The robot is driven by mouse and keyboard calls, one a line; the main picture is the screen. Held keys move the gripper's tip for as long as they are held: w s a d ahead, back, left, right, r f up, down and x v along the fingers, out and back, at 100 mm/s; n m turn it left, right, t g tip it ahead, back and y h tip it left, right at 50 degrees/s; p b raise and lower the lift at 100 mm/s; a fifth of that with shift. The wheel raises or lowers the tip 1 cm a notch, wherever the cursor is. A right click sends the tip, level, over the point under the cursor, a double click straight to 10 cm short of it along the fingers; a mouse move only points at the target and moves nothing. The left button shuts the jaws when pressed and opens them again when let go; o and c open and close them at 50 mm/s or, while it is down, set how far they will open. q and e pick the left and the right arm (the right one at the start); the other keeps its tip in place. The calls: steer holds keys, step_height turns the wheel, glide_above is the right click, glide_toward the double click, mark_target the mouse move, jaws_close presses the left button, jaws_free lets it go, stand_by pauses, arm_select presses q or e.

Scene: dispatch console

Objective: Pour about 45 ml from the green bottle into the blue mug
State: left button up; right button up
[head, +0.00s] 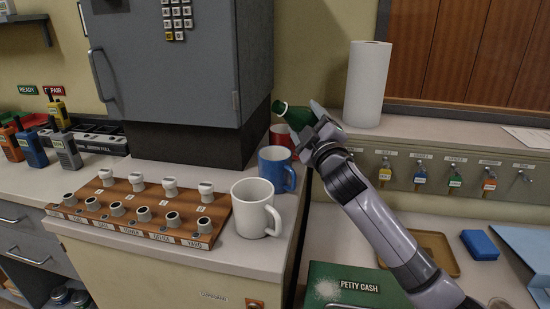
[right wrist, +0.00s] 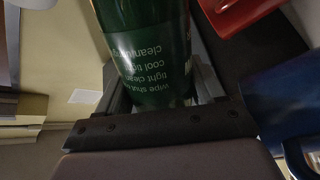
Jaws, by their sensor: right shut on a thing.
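The green bottle (head: 297,117) is held up in the head view, tilted well over with its narrow end to the left, above and behind the blue mug (head: 274,171). My right gripper (head: 316,124) is shut on it. In the right wrist view the bottle (right wrist: 150,35) sits between the fingers, its label text upside down. The blue mug stands upright on the counter by its right edge; it also shows in the right wrist view (right wrist: 282,100), to the right of the bottle. No stream of liquid is visible, and the mug's inside is mostly hidden. My left gripper is out of view.
A red mug (head: 284,138) stands just behind the blue one, and a white mug (head: 255,209) in front. A wooden rack (head: 135,212) of stamps lies left. A grey cabinet (head: 165,70) rises behind. A paper roll (head: 367,84) stands on the right ledge.

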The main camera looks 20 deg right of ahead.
steer(key=shift+d+f+n+b, duration=0.2)
steer(key=shift+f+n+b, duration=0.25)
steer(key=shift+n, duration=0.35)
steer(key=shift+d+f+n+y+b, duration=0.15)
steer(key=shift+f+n+y+b, duration=0.35)
steer(key=shift+f+n+b, duration=0.25)
steer(key=shift+d+r+n+t+p, duration=0.15)
steer(key=shift+n+p, duration=0.1)
steer(key=shift+n, duration=0.2)
steer(key=shift+r+n+t+p, duration=0.1)
steer(key=shift+n+t+p, duration=0.1)
steer(key=shift+n, duration=0.2)
steer(key=shift+f+n+y, duration=0.1)
steer(key=shift+n+y, duration=0.5)
steer(key=shift+n, duration=0.1)
steer(key=shift+n, duration=0.6)
steer(key=shift+n+y+p, duration=0.3)
steer(key=shift+n+p, duration=0.2)
steer(key=shift+p, duration=0.1)
steer(key=shift+r, duration=0.25)
steer(key=shift+w+d, duration=0.1)
steer(key=shift+d, duration=0.75)
steer(key=shift+n, duration=0.3)
